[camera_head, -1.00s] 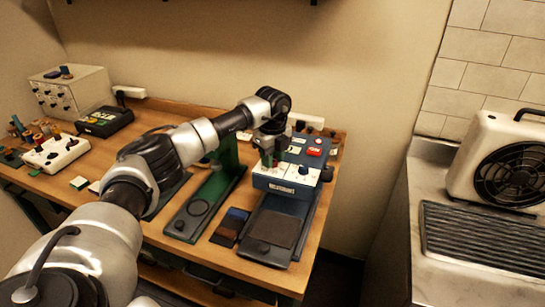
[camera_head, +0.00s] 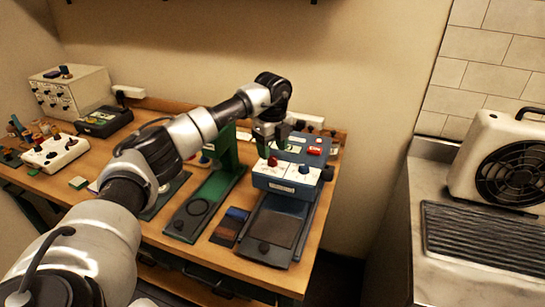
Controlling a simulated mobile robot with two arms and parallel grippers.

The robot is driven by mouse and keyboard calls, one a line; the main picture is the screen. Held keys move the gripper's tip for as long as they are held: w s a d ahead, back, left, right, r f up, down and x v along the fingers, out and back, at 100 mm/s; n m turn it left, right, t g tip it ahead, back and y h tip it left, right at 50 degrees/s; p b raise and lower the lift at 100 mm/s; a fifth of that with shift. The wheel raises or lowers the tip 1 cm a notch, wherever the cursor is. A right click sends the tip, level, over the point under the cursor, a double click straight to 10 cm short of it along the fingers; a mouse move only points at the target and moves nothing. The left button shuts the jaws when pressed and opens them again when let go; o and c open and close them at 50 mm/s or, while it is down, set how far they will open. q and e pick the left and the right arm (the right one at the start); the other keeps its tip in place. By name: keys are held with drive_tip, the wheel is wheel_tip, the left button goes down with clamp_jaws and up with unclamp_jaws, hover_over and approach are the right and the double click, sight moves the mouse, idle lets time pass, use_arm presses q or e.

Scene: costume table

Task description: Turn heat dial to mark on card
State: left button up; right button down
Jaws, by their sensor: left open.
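A blue press-like machine (camera_head: 287,195) stands at the right part of the wooden table. Its white front panel carries a red dial (camera_head: 272,161) at the left, a blue dial (camera_head: 304,169) and a black knob (camera_head: 326,174) at the right. The panel print is too small to read, so I cannot tell which dial is heat. My left gripper (camera_head: 267,150) is open, just above and behind the red dial, apart from it as far as I can see.
A green press (camera_head: 220,180) stands close left of the blue machine, under my left arm. Dark swatches (camera_head: 230,227) lie between their bases. A white control box (camera_head: 55,151) and a dark device (camera_head: 104,121) are farther left. A fan heater (camera_head: 505,160) stands on the right counter.

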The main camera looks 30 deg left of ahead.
sight(272, 158)
use_arm(q)
wheel_tip(272, 158, up, 8)
drive_tip(key=b, duration=0.1)
drive_tip(key=shift+s+f, duration=0.1)
drive_tip(key=shift+f, duration=0.1)
idle(0.5)
